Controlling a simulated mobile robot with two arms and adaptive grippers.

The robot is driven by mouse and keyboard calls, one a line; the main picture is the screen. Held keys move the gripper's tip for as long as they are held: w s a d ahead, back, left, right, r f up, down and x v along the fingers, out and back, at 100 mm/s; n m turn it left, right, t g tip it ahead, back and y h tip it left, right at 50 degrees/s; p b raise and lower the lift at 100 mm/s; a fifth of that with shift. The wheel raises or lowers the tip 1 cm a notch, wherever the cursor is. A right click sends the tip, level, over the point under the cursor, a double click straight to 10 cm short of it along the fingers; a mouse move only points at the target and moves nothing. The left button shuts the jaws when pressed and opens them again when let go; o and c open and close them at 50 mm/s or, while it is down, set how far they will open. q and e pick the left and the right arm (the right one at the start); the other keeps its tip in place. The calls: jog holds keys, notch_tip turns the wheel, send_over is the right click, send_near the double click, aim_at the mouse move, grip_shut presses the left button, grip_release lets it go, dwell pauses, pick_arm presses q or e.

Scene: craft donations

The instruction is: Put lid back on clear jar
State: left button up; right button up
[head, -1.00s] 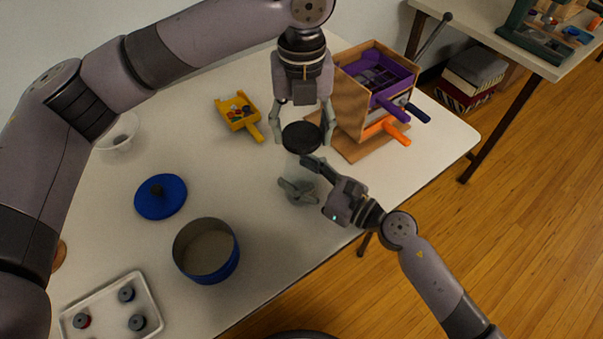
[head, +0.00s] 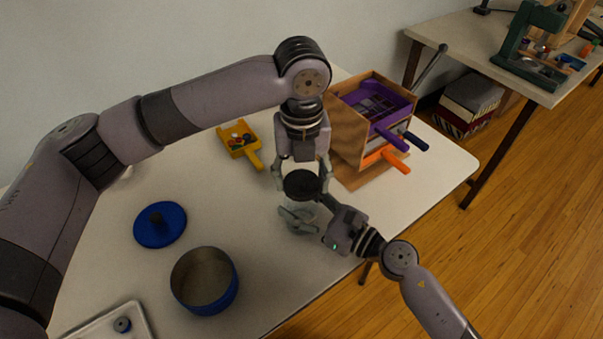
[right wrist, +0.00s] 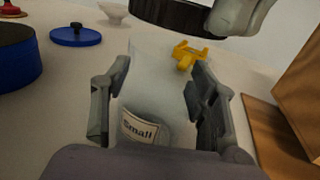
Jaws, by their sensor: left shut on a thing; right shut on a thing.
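The clear jar (head: 297,208) stands upright near the table's front edge; its "Small" label shows in the right wrist view (right wrist: 143,127). My right gripper (head: 308,208) is shut around the jar's sides, with a finger on each side in the right wrist view (right wrist: 158,98). The black round lid (head: 301,183) is held roughly level just over the jar's mouth. My left gripper (head: 302,178) points down and is shut on the lid's rim. The lid's underside edge shows at the top of the right wrist view (right wrist: 172,16). I cannot tell whether lid and jar touch.
A wooden box with purple and orange handles (head: 347,127) stands close on the right. A yellow scoop-like tray (head: 243,146) lies behind. A blue pot (head: 228,290), its blue lid (head: 160,232) and a pale tray (head: 85,330) are on the left. Table between them is clear.

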aim_at(301, 208)
pick_arm(q)
jog(key=shift+f, duration=0.7)
jog(key=shift+f, duration=0.6)
jog(key=m, duration=1.3)
jog(key=shift+w+a, duration=0.1)
jog(key=o, duration=0.7)
jog(key=shift+o, duration=0.2)
